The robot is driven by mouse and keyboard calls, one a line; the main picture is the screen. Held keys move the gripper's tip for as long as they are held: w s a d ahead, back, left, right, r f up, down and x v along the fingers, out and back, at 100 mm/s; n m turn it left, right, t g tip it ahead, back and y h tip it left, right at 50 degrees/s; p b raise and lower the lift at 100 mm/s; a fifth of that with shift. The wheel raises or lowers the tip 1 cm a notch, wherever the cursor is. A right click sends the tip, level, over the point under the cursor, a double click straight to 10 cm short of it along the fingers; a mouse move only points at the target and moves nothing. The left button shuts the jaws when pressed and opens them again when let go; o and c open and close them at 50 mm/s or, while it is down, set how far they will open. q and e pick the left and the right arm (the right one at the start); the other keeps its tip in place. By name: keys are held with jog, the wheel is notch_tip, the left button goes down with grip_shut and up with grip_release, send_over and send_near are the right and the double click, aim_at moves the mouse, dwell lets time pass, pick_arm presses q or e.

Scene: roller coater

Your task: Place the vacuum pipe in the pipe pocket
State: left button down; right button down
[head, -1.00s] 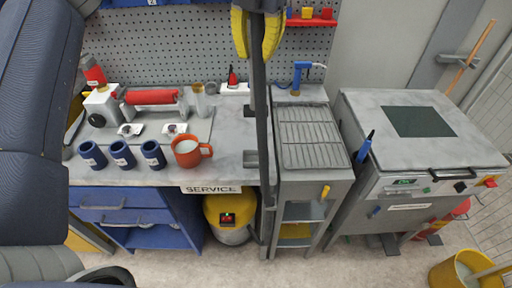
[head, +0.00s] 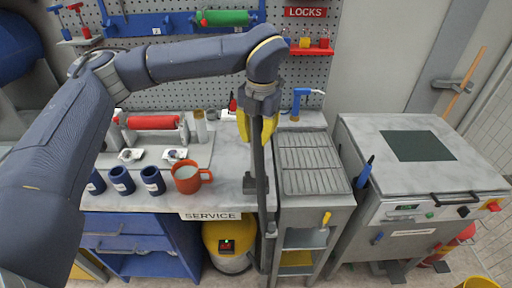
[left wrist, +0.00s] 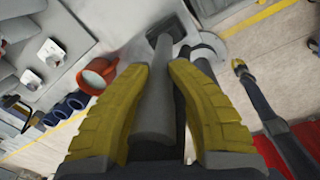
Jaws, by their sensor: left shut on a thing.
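My left gripper (head: 256,130) has yellow fingers and is shut on the dark grey vacuum pipe (head: 260,185). The pipe hangs upright in front of the gap between the bench and the grey rack. Its lower end is near the floor, beside the yellow vacuum (head: 227,243). In the left wrist view, the pipe (left wrist: 153,105) runs between the yellow fingers (left wrist: 160,68). A small grey bracket (head: 249,182) sits at the bench's right edge, just left of the pipe. I cannot tell if it is the pipe pocket. My right gripper is not in view.
An orange mug (head: 188,178) and several blue cups (head: 121,180) stand along the bench front. A roller device with a red roller (head: 152,122) is behind them. The grey rack (head: 312,163) and a large machine (head: 420,175) stand to the right.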

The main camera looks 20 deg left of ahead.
aim_at(256, 148)
pick_arm(q)
jog(key=shift+f, duration=1.95)
jog(key=c, duration=1.4)
grip_release()
jog(key=shift+o, duration=0.2)
jog(key=r, duration=0.8)
jog(key=d+r, duration=0.1)
jog(key=r, duration=0.3)
jog(key=shift+s, duration=0.1)
